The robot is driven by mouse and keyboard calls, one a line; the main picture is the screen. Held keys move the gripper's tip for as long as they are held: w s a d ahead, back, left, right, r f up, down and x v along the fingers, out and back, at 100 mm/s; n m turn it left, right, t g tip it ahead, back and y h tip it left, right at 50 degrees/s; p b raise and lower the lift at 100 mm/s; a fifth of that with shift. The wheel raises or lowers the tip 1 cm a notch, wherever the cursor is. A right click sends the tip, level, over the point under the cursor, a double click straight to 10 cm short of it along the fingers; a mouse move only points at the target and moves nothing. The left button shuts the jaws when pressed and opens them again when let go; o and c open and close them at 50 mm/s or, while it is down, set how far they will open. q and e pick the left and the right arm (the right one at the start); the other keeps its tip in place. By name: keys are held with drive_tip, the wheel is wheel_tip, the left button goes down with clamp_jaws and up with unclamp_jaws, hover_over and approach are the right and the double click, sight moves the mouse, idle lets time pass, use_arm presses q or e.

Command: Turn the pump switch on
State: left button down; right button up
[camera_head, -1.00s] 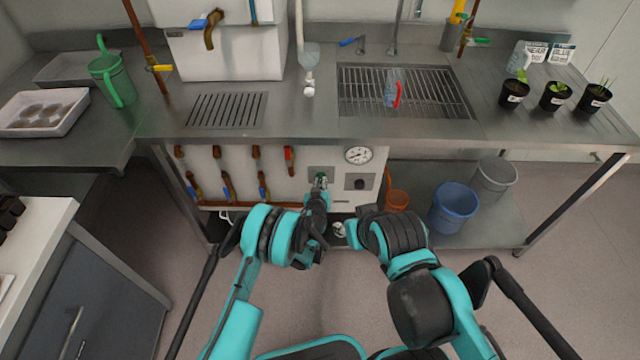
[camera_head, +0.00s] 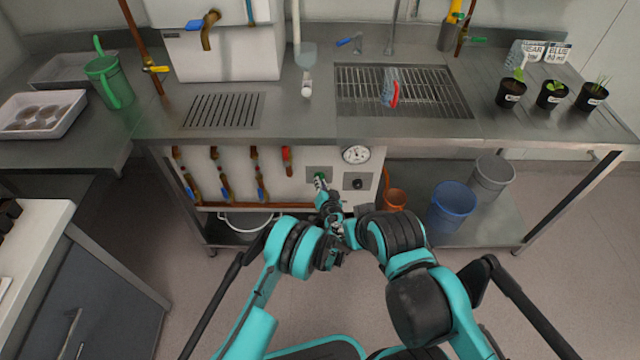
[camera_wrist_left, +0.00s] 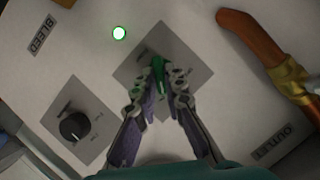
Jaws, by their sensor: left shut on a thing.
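The pump switch, a green handle on a square grey plate (camera_head: 312,172), is on the white front panel under the bench. In the left wrist view the green handle (camera_wrist_left: 159,74) sits between my fingers. My left gripper (camera_head: 320,182) is shut on it, with a fingertip on each side (camera_wrist_left: 162,84). A small round lamp (camera_wrist_left: 119,33) beside the plate is lit green-white. My right arm (camera_head: 395,235) is bent low in front of the panel; I cannot make out its fingers.
A black knob (camera_head: 357,184) on its own plate and a round gauge (camera_head: 356,155) are to the right of the switch. Pipes with red and blue handles run to the left. An orange pot (camera_head: 396,201) and a blue bucket (camera_head: 452,207) stand on the lower shelf.

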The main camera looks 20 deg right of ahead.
idle(0.4)
use_arm(q)
drive_tip(key=c, duration=1.6)
unclamp_jaws()
wheel_tip(320, 180, up, 10)
drive_tip(key=shift+r, duration=0.1)
